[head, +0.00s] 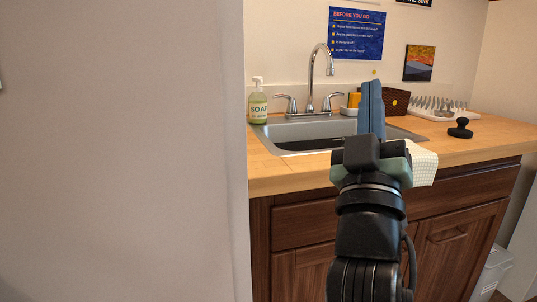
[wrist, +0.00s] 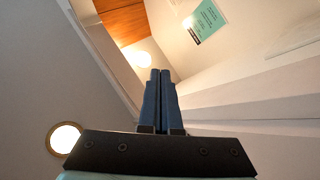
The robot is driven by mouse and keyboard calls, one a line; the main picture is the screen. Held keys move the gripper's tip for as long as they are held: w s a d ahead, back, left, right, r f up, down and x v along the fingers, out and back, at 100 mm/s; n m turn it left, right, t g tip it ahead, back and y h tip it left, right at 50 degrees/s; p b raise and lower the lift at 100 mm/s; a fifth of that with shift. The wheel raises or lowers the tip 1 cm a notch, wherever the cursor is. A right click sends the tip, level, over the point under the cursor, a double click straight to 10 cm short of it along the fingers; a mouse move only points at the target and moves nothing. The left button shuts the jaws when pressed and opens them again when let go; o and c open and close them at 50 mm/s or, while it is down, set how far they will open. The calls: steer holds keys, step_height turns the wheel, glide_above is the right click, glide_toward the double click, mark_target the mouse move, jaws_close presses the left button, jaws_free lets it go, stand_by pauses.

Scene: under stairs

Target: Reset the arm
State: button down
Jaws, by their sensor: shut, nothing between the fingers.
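My gripper (head: 371,84) points up in front of the sink in the head view, with its blue fingers together and nothing between them. In the wrist view my gripper (wrist: 160,72) is also shut and empty, aimed toward the ceiling and upper wall. My black arm rises from the bottom of the head view and covers part of the sink, the counter edge and the cabinet front.
A wooden counter (head: 277,178) holds a sink (head: 285,133) with a faucet (head: 311,80), a soap bottle (head: 258,103), a dish rack (head: 438,108) and a black knobbed object (head: 460,129). A cloth (head: 424,165) hangs over the edge. A grey wall (head: 120,150) fills the left.

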steer(key=s+a+r+m+t+y, duration=0.1)
steer(key=s+a+r+y, duration=0.25)
steer(key=s+a, duration=0.4)
steer(key=s+a+r+m+t+y, duration=0.1)
steer(key=s+a+r+y, duration=0.25)
steer(key=s+a, duration=0.35)
step_height(320, 180, up, 36)
steer(key=s+p, duration=0.1)
steer(key=p, duration=3.4)
steer(key=shift+s+d+r, duration=0.15)
steer(key=shift+d, duration=0.2)
